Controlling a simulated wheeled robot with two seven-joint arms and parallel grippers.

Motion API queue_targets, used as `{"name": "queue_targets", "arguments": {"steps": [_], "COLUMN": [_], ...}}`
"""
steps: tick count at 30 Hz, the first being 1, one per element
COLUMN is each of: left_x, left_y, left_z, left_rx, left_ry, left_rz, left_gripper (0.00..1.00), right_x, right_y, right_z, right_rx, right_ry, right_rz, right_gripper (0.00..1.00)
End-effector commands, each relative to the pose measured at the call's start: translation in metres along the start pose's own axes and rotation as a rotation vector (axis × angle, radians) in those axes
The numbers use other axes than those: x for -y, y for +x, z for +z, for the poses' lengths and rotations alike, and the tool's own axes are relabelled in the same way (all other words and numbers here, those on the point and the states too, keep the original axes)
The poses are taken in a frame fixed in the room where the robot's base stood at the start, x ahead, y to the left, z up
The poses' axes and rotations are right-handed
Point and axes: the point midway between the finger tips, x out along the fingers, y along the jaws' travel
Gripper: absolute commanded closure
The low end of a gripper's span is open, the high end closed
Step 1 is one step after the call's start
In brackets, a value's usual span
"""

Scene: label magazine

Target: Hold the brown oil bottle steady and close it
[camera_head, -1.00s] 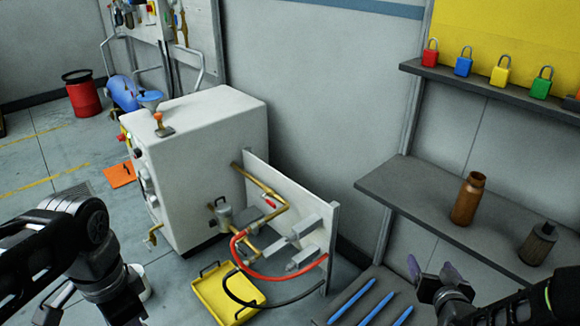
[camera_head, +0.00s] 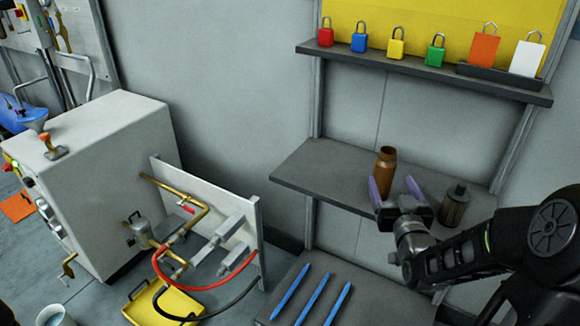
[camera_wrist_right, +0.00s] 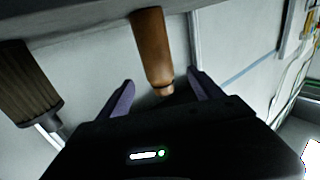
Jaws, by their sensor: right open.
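The brown oil bottle (camera_head: 386,162) stands upright on the grey middle shelf, and its mouth looks open with no cap on it. In the right wrist view, which is upside down, the bottle (camera_wrist_right: 151,45) hangs from the top with its neck near the gap between the fingers. My right gripper (camera_head: 391,184) is open, its purple fingers spread at the bottle's near side. Whether the fingers reach around the bottle or touch it, I cannot tell. No loose cap shows. My left gripper is out of view.
A dark ribbed bottle (camera_head: 455,206) stands just right of my gripper, also in the wrist view (camera_wrist_right: 28,85). The grey shelf (camera_head: 310,170) is clear to the left. Padlocks (camera_head: 396,48) and tags (camera_head: 484,50) sit above; blue rods (camera_head: 312,297) lie below.

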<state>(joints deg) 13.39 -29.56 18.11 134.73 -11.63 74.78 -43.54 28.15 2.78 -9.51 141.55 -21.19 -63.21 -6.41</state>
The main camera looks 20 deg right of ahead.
Motion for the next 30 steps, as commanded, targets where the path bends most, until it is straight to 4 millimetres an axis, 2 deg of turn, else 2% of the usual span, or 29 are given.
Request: {"name": "queue_targets", "arguments": {"steps": [6,9,23,30], "left_x": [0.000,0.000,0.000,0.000], "left_y": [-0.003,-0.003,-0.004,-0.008], "left_z": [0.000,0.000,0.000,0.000], "left_rx": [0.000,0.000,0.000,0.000], "left_ry": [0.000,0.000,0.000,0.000], "left_rz": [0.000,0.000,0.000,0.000], "left_gripper": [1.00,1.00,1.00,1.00], "right_x": [0.000,0.000,0.000,-0.002], "right_y": [0.036,0.048,0.057,0.086], "right_z": [0.000,0.001,0.001,0.001], "right_rx": [0.001,0.002,0.001,0.002], "right_ry": [0.000,0.001,0.001,0.000], "right_rz": [-0.001,-0.001,0.000,-0.001], "right_gripper": [0.24,0.24,0.24,0.24]}}
